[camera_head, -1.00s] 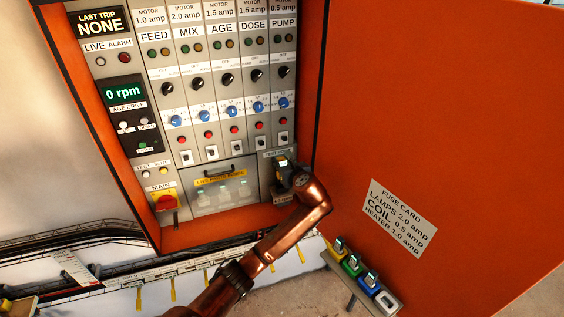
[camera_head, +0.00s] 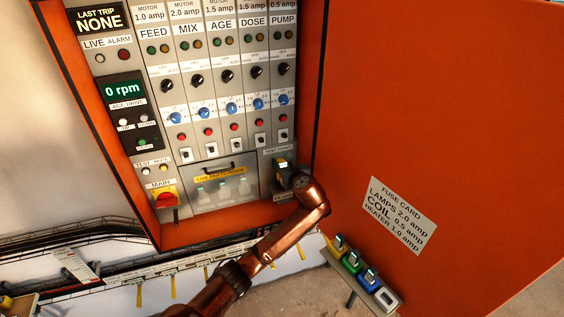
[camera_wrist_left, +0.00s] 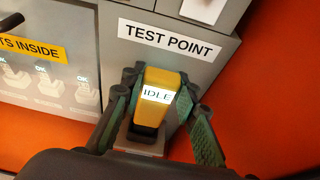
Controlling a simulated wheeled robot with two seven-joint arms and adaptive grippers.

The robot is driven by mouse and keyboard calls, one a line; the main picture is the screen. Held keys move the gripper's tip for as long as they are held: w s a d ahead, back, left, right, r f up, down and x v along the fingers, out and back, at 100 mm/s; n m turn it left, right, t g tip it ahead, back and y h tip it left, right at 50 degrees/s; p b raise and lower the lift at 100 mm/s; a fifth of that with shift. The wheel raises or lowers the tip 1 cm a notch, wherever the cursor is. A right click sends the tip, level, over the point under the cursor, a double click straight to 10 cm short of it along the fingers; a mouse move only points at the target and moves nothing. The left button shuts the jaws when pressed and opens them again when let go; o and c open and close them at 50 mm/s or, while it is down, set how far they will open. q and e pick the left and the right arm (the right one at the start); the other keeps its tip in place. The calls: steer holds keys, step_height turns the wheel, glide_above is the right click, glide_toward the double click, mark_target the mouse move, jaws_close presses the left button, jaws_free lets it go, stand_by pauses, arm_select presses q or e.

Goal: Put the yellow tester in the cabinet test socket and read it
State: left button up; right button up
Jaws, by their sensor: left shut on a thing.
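The yellow tester (camera_wrist_left: 157,98) is upright in the left wrist view, with a small white display reading IDLE. My left gripper (camera_wrist_left: 155,100) is shut on it, one finger on each side. The tester's lower end is at the test socket (camera_wrist_left: 140,137), under the TEST POINT label (camera_wrist_left: 168,38); how deep it sits is hidden. In the head view my left gripper (camera_head: 284,170) is at the lower right of the cabinet panel (camera_head: 252,180), and my wrist covers most of the tester. My right gripper is not in view.
A clear LIVE PARTS INSIDE cover (camera_head: 222,190) is left of the socket. The red MAIN switch (camera_head: 166,199) is further left. The open orange door (camera_head: 450,110) stands close on the right. A rack (camera_head: 385,298) with several coloured plugs is below it.

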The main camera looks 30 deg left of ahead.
arm_select(q)
steer(key=shift+f, duration=0.55)
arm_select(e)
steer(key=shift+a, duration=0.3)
arm_select(q)
steer(key=shift+f, duration=0.25)
steer(key=o, duration=1.3)
steer(key=shift+c, duration=0.2)
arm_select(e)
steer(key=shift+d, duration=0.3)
arm_select(q)
steer(key=shift+d, duration=0.1)
steer(key=v, duration=1.2)
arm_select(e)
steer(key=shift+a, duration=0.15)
